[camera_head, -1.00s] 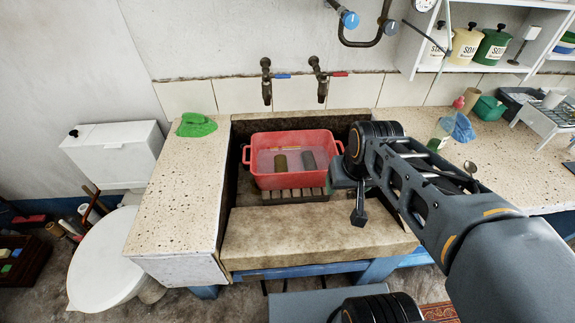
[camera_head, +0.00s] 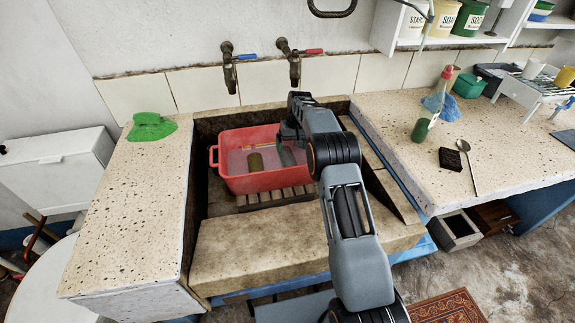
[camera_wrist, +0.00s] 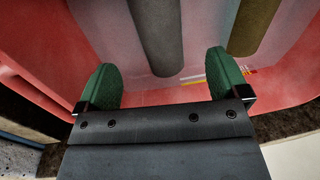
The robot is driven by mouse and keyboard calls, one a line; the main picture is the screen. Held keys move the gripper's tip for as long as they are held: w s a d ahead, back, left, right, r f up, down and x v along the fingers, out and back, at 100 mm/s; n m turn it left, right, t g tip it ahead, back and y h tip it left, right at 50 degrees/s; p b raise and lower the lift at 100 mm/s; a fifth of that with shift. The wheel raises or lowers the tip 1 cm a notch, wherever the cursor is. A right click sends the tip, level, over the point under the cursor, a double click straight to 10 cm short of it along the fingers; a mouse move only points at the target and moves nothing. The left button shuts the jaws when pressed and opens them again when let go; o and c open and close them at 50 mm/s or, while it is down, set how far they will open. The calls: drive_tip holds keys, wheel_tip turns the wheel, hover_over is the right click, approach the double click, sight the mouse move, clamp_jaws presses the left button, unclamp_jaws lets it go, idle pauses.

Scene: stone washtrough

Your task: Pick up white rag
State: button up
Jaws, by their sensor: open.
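I cannot make out a white rag in either view. My gripper (camera_wrist: 165,88) is open, its two green fingertips spread wide and empty. It is over the inside of the red tub (camera_head: 265,183), which stands in the stone trough. In the wrist view, a grey roll (camera_wrist: 155,35) lies ahead between the fingers, not held. An olive roll (camera_wrist: 256,24) lies to its right, beyond the right finger. The olive roll also shows in the head view (camera_head: 256,161). In the head view my arm hides the tub's right part and my gripper's fingertips.
The tub's red wall (camera_wrist: 40,55) is close to the left finger. Trough walls (camera_head: 300,245) surround the tub. Two taps (camera_head: 229,68) stick out above it. A green cloth (camera_head: 151,127) lies on the left counter, a blue cloth (camera_head: 447,106) on the right, near a bottle (camera_head: 422,130).

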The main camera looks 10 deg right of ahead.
sight(288, 156)
drive_tip(key=shift+w+a+f, duration=0.1)
drive_tip(key=shift+w+f, duration=0.2)
drive_tip(key=shift+f, duration=0.4)
drive_tip(key=shift+w+a+f+b, duration=0.1)
drive_tip(key=shift+a+f+b, duration=0.1)
drive_tip(key=shift+f, duration=1.05)
drive_tip(key=shift+w+a+f+b, duration=0.1)
drive_tip(key=shift+a+f, duration=0.05)
drive_tip(key=shift+f, duration=1.1)
drive_tip(key=shift+w+a+f+b, duration=0.1)
drive_tip(key=shift+a+f+b, duration=0.1)
drive_tip(key=shift+f, duration=1.05)
drive_tip(key=c, duration=1.1)
